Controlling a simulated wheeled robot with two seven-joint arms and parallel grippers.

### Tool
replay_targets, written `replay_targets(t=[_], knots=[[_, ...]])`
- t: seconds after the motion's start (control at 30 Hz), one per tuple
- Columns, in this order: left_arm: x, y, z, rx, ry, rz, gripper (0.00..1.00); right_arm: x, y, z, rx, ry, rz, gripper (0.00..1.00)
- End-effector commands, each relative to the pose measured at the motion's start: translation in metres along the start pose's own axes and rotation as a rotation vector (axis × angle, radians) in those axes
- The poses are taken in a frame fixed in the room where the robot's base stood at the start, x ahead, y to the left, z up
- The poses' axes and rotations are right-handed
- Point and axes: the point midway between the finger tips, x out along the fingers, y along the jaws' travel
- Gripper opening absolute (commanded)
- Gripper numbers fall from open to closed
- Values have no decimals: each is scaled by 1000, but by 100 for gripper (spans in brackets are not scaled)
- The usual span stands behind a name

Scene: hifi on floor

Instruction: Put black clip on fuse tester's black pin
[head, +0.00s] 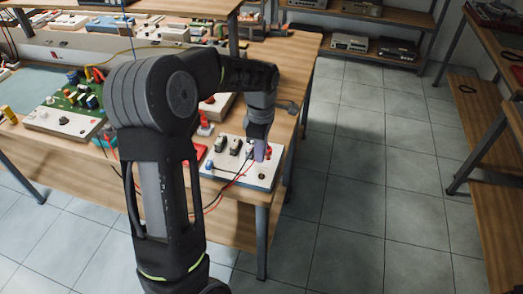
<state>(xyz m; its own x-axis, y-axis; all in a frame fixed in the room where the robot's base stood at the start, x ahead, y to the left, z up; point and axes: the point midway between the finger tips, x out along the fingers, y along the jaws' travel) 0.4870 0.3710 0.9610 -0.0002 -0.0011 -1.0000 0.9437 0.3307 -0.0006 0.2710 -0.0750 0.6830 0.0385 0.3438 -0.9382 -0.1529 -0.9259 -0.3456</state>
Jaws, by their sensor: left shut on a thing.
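The fuse tester looks to be the white board (228,172) with small parts on it, near the bench's front right corner. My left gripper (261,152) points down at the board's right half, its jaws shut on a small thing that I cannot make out. A red lead (232,184) and a thin black lead run over the board towards the jaws. The black clip and the black pin are too small or hidden to tell apart here. A dark round part (262,176) sits on the board just in front of the gripper. My right gripper is not in view.
A green circuit board on a light base (62,122) lies on the left of the wooden bench (236,212). My left arm hides the bench's middle. More gear stands at the back. Tiled floor (360,190) is clear to the right, before shelves.

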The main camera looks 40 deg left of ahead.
Motion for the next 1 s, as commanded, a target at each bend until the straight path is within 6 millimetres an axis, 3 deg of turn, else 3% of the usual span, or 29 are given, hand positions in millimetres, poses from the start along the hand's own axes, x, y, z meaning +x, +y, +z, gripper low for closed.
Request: replay_targets(t=[0.27,0.7,1.0], knots=[[8,0,0,1,0,0,0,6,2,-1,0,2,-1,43],[47,0,0,1,0,0,0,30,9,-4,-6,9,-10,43],[59,0,0,1,0,0,0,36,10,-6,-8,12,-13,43]])
